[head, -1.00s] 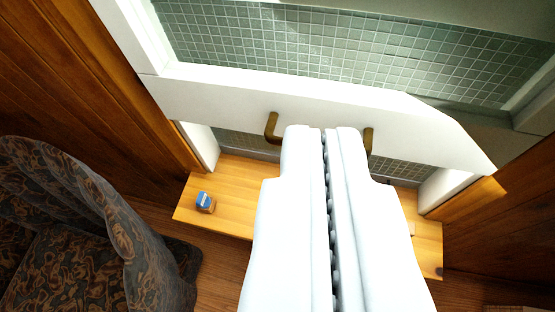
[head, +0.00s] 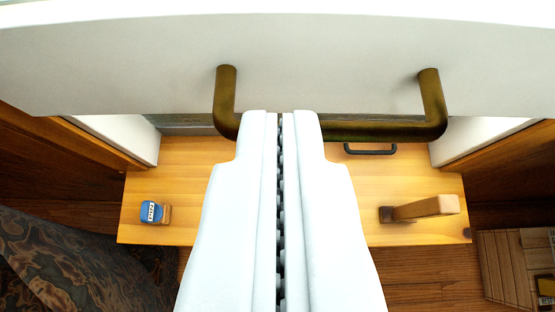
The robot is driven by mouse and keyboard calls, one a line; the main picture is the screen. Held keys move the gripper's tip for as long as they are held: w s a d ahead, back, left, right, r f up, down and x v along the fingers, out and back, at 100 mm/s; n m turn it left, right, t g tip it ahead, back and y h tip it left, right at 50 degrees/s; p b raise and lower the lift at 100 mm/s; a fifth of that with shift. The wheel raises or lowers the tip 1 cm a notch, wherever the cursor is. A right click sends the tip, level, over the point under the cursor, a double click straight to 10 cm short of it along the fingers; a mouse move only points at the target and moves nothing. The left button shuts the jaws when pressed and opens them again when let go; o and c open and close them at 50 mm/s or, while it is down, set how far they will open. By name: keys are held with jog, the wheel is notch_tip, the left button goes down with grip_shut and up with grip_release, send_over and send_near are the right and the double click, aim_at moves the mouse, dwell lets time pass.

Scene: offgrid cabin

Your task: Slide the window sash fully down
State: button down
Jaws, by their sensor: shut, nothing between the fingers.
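The white window sash (head: 320,60) spans the top of the head view, its lower rail seen from close by. A brass bar handle (head: 385,130) is fixed to the rail by two posts. My gripper (head: 280,114) is shut and empty. Its fingertips overlap the middle-left of the bar in the picture and hide part of it; I cannot tell whether they touch it. A narrow gap shows between the sash's lower edge and the wooden sill (head: 300,240) below.
On the sill stand a small blue-topped block (head: 152,212) at left and a wooden wedge-like piece (head: 425,208) at right. A dark small handle (head: 370,150) lies behind the bar. A patterned armchair (head: 70,265) is lower left, a slatted wooden item (head: 510,265) lower right.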

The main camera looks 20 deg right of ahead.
notch_tip(320, 180, down, 6)
jog(key=w, duration=0.3)
jog(key=shift+d+r, duration=0.2)
jog(key=shift+d, duration=0.25)
notch_tip(320, 180, down, 31)
jog(key=b, duration=1.6)
jog(key=shift+s+d+r, duration=0.1)
jog(key=shift+r, duration=0.2)
